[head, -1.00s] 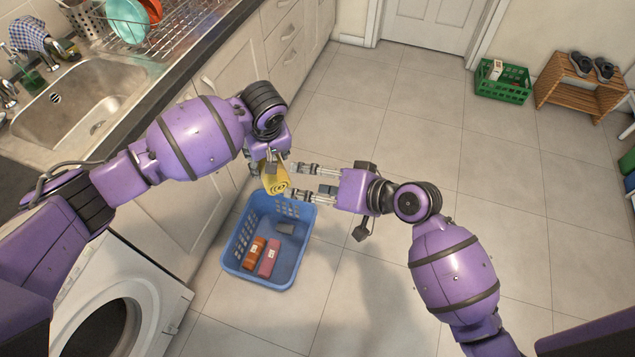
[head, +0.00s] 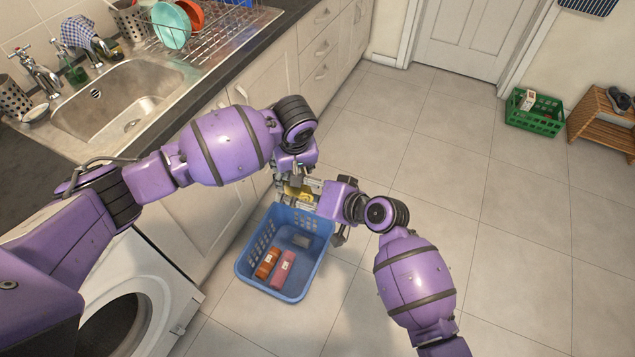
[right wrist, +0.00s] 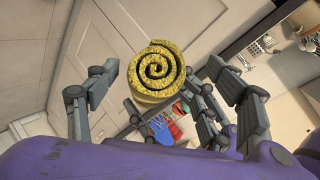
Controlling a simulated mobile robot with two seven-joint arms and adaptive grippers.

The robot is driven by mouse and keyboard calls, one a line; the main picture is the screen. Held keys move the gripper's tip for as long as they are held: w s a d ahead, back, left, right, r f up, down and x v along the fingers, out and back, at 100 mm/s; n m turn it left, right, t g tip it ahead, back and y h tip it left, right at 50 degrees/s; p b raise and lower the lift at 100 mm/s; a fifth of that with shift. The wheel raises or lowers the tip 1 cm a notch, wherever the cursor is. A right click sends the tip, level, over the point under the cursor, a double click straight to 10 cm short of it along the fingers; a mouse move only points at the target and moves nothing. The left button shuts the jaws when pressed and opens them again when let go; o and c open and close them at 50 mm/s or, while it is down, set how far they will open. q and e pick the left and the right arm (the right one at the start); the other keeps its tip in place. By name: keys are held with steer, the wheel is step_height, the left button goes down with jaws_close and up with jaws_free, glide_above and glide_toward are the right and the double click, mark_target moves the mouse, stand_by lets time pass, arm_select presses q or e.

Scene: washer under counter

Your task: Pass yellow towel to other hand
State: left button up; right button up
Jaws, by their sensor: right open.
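The yellow towel (head: 299,193) is rolled up and held in the air above the back of the blue basket, between my two grippers. In the right wrist view its spiral end (right wrist: 155,70) faces the camera. My left gripper (head: 286,184) is mostly hidden behind its own wrist; the towel hangs in the air at it, so it appears shut on the roll. My right gripper (head: 306,195) is open, with its fingers on either side of the towel. Whether those fingers touch it cannot be told.
The blue basket (head: 244,268) on the floor holds an orange-brown pack (head: 267,264), a pink pack (head: 284,268) and a grey item. The washer (head: 175,290) and counter cabinets stand at left. A green crate (head: 535,121) and wooden rack (head: 600,125) are far right. Open floor lies between.

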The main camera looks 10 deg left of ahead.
steer(key=shift+a+r, duration=0.1)
steer(key=shift+r, duration=0.05)
steer(key=c, duration=1.4)
arm_select(q)
steer(key=o, duration=1.4)
steer(key=shift+o, duration=0.2)
